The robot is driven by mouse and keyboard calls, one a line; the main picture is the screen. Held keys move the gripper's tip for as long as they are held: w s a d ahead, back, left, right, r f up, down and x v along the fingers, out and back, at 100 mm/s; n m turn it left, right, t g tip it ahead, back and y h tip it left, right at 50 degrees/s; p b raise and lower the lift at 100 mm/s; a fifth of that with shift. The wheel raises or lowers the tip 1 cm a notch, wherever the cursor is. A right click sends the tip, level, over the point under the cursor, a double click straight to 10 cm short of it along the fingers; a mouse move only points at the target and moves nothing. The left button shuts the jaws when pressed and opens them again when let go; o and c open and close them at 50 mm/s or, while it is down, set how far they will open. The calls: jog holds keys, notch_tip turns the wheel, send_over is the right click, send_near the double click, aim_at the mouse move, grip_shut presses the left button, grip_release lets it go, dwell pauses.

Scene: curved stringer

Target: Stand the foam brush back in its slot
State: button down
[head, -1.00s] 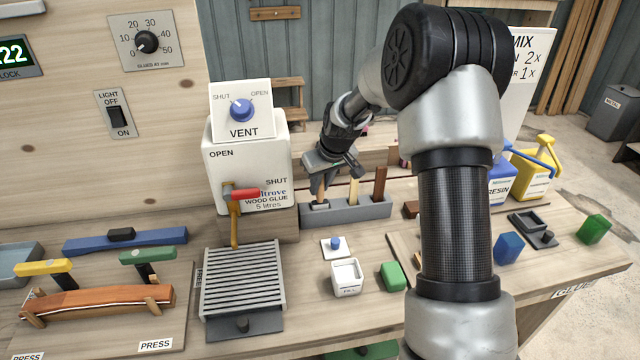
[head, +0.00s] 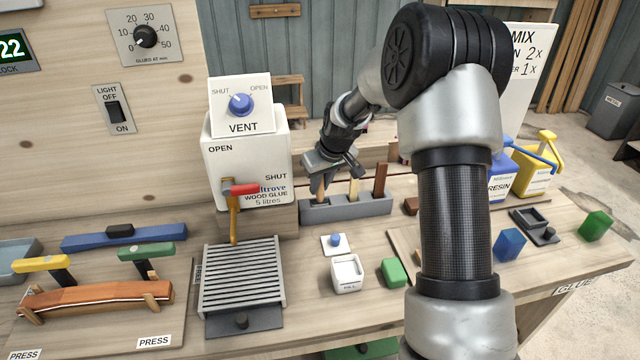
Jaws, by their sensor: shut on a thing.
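The grey slotted holder (head: 372,207) stands on the bench to the right of the glue container. My gripper (head: 318,187) is over its left end, pointing down and shut on the foam brush. The brush is almost wholly hidden by the jaws. I cannot tell how deep its lower end sits in the left slot. A light wooden handle (head: 353,189) stands upright in the middle of the holder, close beside my gripper. A darker brown handle (head: 380,181) stands upright at the right.
The white glue container (head: 235,165) with a red-handled tap (head: 240,189) is close to the left. A small white pot (head: 346,273), a blue-knobbed lid (head: 336,241) and a green block (head: 394,272) lie in front. A slatted grille (head: 243,277) is at front left.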

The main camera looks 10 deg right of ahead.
jog(key=shift+f+b, duration=0.7)
jog(key=shift+f, duration=0.3)
jog(key=c, duration=1)
grip_release()
jog(key=shift+r, duration=0.15)
jog(key=shift+r+p, duration=2.5)
jog(key=shift+r, duration=1.9)
